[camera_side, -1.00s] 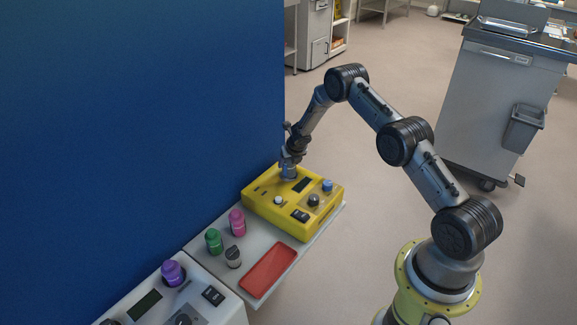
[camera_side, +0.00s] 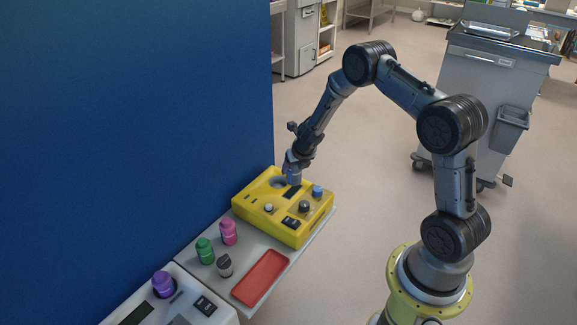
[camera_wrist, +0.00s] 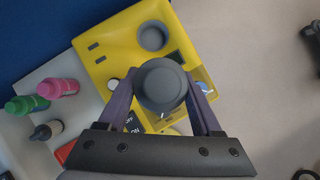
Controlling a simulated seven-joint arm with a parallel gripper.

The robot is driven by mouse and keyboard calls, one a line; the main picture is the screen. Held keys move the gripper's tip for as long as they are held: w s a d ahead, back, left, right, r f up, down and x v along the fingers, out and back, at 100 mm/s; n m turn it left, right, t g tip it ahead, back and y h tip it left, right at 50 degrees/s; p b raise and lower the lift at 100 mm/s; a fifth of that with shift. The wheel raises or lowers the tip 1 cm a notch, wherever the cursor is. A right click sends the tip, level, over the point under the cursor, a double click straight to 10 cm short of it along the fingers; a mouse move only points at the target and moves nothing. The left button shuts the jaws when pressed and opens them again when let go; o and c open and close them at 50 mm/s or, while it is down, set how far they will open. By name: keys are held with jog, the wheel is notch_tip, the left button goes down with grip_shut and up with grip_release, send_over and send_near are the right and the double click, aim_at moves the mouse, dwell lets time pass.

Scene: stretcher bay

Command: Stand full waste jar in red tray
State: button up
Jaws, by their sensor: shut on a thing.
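My gripper (camera_side: 297,164) is shut on a grey-lidded jar (camera_wrist: 162,85) and holds it upright above the yellow machine (camera_side: 288,230). In the side view the jar (camera_side: 292,178) shows only partly below the fingers. An empty round socket (camera_wrist: 153,38) in the machine's top lies beside the jar in the wrist view. How full the jar is cannot be seen. The red tray (camera_side: 262,277) lies empty at the near end of the grey shelf, apart from my gripper. Only a corner of the tray (camera_wrist: 65,152) shows in the wrist view.
A pink bottle (camera_side: 229,232), a green bottle (camera_side: 205,250) and a dark-capped bottle (camera_side: 225,266) stand left of the tray. A purple-capped jar (camera_side: 163,284) sits in a white machine (camera_side: 210,310). The blue wall (camera_side: 130,130) rises behind. Knobs stick up from the yellow machine.

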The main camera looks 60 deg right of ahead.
jog(key=s+m+g+h, duration=0.2)
jog(key=s+m, duration=0.4)
jog(key=s+a+f+m+g, duration=0.2)
jog(key=s+a+m, duration=0.2)
jog(key=s+a, duration=0.5)
jog(key=s+a+f+m+g, duration=0.15)
jog(key=s+a+m, duration=0.35)
jog(key=a, duration=0.8)
jog(key=shift+n+g, duration=0.35)
jog(key=shift+n, duration=0.45)
jog(key=shift+w+a+f, duration=0.15)
jog(key=shift+w+f, duration=1.95)
jog(key=shift+w, duration=0.15)
jog(key=shift+w+a+f, duration=0.15)
jog(key=shift+w+f, duration=1.9)
jog(key=shift+w, duration=0.15)
jog(key=shift+w+a+f, duration=0.15)
jog(key=shift+w+f, duration=1.95)
jog(key=shift+w, duration=0.15)
jog(key=shift+f, duration=0.1)
